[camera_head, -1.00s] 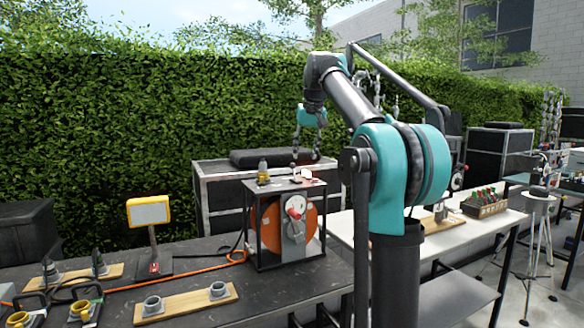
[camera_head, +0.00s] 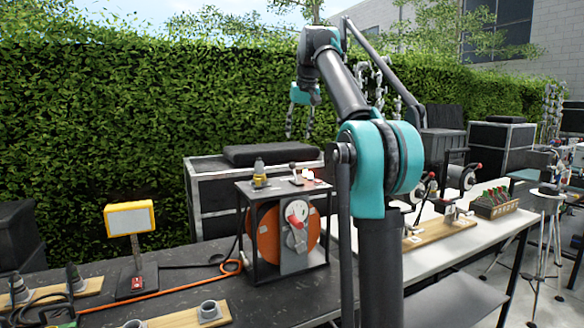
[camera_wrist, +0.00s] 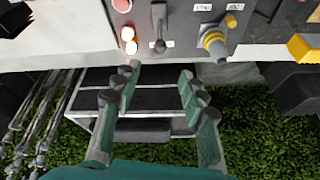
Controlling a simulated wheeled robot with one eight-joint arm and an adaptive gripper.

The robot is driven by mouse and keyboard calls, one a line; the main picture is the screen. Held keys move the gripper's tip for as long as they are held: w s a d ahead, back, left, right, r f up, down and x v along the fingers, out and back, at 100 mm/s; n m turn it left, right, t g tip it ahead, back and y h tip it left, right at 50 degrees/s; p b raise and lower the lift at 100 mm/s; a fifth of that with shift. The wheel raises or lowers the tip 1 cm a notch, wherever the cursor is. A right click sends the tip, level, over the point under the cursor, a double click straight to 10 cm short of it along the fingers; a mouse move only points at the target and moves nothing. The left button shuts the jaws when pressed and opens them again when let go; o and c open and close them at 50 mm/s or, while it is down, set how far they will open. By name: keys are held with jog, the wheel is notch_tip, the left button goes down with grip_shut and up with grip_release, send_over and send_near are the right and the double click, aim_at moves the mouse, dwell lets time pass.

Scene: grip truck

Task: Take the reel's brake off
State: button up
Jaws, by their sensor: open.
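The reel is an orange drum (camera_head: 265,228) in a black frame on the dark table. Its front grey panel (camera_head: 294,262) carries a red-tipped handle (camera_head: 297,214). A small upright lever (camera_head: 295,173) stands on its top plate; the lever also shows in the wrist view (camera_wrist: 160,46). I cannot read the labels that would tell which one is the brake. My gripper (camera_head: 299,132) is open and empty, above and apart from the reel. In the wrist view my gripper (camera_wrist: 158,72) has its fingers spread, with the lever beyond and between them.
A yellow-and-grey fitting (camera_wrist: 213,40) and lit buttons (camera_wrist: 129,40) flank the lever. A yellow-framed display (camera_head: 129,217) and an orange cable (camera_head: 165,291) are left of the reel. A black case (camera_head: 210,178) stands behind, before a hedge. My arm hides part of the white table.

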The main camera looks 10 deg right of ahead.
aim_at(292, 164)
jog(key=x, duration=1.5)
jog(key=shift+c, duration=0.3)
grip_shut()
